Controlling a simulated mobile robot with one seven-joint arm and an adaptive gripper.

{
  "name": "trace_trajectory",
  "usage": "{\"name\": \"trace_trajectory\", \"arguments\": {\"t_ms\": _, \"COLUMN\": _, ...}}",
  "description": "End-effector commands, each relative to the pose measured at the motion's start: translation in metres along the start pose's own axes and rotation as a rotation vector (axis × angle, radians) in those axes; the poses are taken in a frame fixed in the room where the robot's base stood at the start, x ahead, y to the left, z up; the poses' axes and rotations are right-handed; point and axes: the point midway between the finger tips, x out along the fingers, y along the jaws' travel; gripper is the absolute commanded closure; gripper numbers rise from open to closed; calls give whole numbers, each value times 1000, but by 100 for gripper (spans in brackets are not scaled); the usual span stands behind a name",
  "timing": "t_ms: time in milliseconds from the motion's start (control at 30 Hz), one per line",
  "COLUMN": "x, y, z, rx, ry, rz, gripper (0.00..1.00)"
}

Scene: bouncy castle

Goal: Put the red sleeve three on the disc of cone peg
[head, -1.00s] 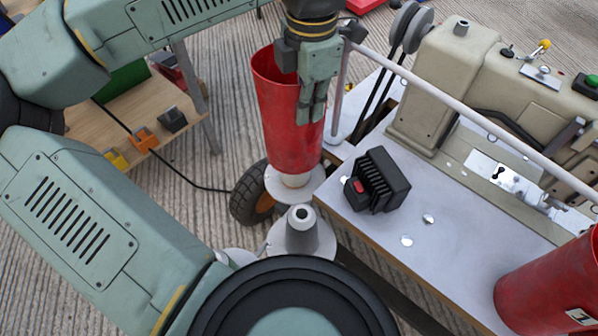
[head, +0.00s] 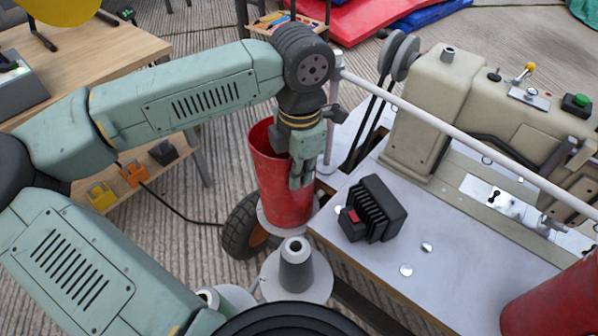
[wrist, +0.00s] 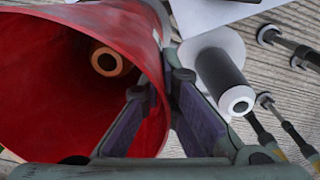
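A red sleeve (head: 284,190) stands upright around a cone peg (wrist: 106,62), whose top ring shows inside it in the wrist view. Its lower end appears to rest on the pale disc (head: 268,222); the contact is partly hidden. My gripper (head: 301,184) points down at the sleeve's rim. In the wrist view one finger of my gripper (wrist: 170,78) is inside the red sleeve (wrist: 60,85) and one outside, with gaps between the fingers and the wall: it looks open. A bare grey cone peg (head: 295,265) on its own disc (head: 318,283) stands in front.
Another red sleeve (head: 556,295) stands at the lower right on the machine table (head: 380,275). A black ribbed block (head: 373,208) lies near the table's left edge. A beige sewing machine (head: 420,120) and a slanting rail (head: 440,122) are to the right. A wheel (head: 240,225) is beside the sleeve.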

Motion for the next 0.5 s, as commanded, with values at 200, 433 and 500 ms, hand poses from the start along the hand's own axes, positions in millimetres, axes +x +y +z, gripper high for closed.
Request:
{"name": "trace_trajectory", "arguments": {"t_ms": 200, "x": 3, "y": 0, "z": 0, "rx": 0, "ry": 0, "rz": 0, "gripper": 91}}
{"name": "trace_trajectory", "arguments": {"t_ms": 433, "x": 3, "y": 0, "z": 0, "rx": 0, "ry": 0, "rz": 0, "gripper": 76}}
{"name": "trace_trajectory", "arguments": {"t_ms": 500, "x": 3, "y": 0, "z": 0, "rx": 0, "ry": 0, "rz": 0, "gripper": 75}}
